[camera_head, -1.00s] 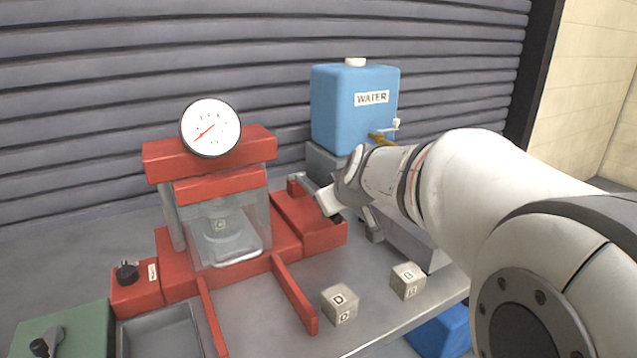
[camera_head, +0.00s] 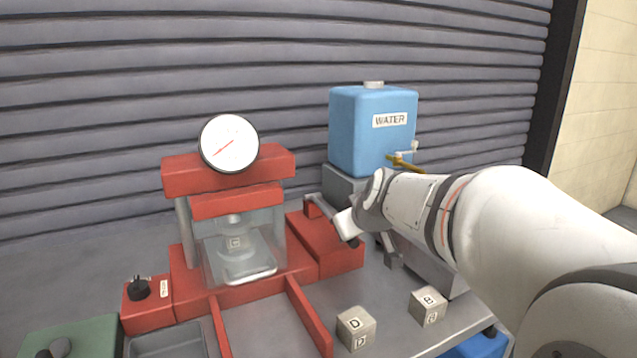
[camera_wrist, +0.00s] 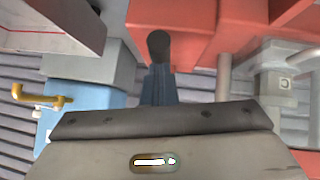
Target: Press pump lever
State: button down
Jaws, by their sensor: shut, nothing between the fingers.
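The red press (camera_head: 228,180) stands left of centre with a round white gauge (camera_head: 229,143) on top. Its red pump block (camera_head: 325,247) is at its right side. The pump lever, a grey rod with a black end (camera_head: 353,243), lies low over this block. My gripper (camera_head: 347,223) is at the lever, shut and empty, and hides part of the rod. The lever's black end (camera_wrist: 158,46) also shows in the wrist view, just beyond the dark edge of my gripper (camera_wrist: 160,120). I cannot tell whether they touch.
A blue water tank (camera_head: 360,128) with a yellow tap (camera_head: 405,163) stands on a grey stand behind my arm. Two lettered cubes (camera_head: 356,328) (camera_head: 427,306) lie in front. A grey tray (camera_head: 166,342) is at the front left. A ribbed wall closes the back.

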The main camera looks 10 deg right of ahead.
jog(key=w+r+p+v, duration=0.1)
jog(key=p+v, duration=0.2)
jog(key=v, duration=1)
jog(key=shift+a+r, duration=0.2)
jog(key=shift+a, duration=0.05)
jog(key=shift+w, duration=0.15)
jog(key=w+a+r+g+p, duration=0.2)
jog(key=w+r+g+p, duration=0.2)
jog(key=w+r+p, duration=0.4)
notch_tip(320, 180, up, 4)
jog(key=p, duration=0.6)
jog(key=shift+a+f+h, duration=0.25)
jog(key=shift+h, duration=0.15)
jog(key=shift+w+f, duration=0.15)
jog(key=w+d+f, duration=0.1)
jog(key=w+f, duration=0.2)
jog(key=f, duration=0.9)
jog(key=shift+f, duration=0.2)
